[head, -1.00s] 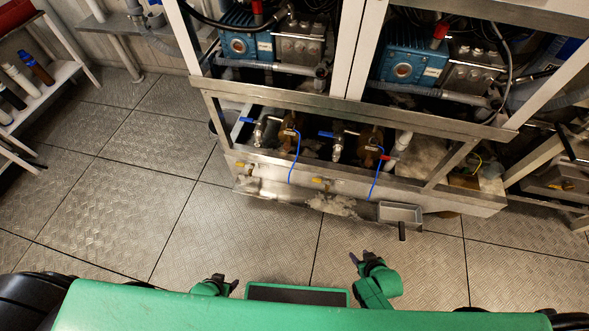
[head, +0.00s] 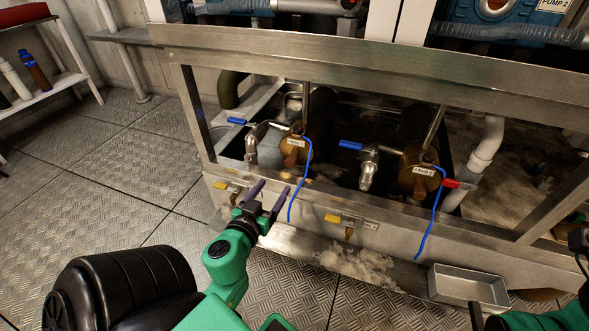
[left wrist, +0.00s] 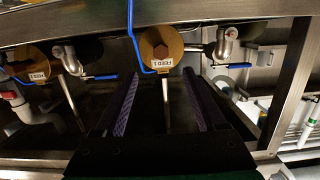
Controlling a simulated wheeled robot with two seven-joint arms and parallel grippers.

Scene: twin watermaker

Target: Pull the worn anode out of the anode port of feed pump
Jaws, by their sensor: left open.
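The brass-coloured feed pump labelled FEED 1 (head: 297,145) sits in the open bay of the frame. A second one, labelled FEED 2 (head: 420,178), is to its right. A brown hex head, seemingly the anode in its port, shows on the FEED 1 face in the head view (head: 290,160) and in the left wrist view (left wrist: 161,52). My left gripper (head: 268,192) is open and empty, in front of and below FEED 1, apart from it. Its fingers (left wrist: 166,105) point towards the pump. Parts of my right arm show at the lower right edge; its fingers are not clear.
A steel rail (head: 370,75) crosses above the pumps and a lower ledge (head: 300,205) runs in front. Blue cables (head: 294,205) hang over the ledge. Blue-handled valves (head: 240,122) stand beside the pumps. The floor at left is clear.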

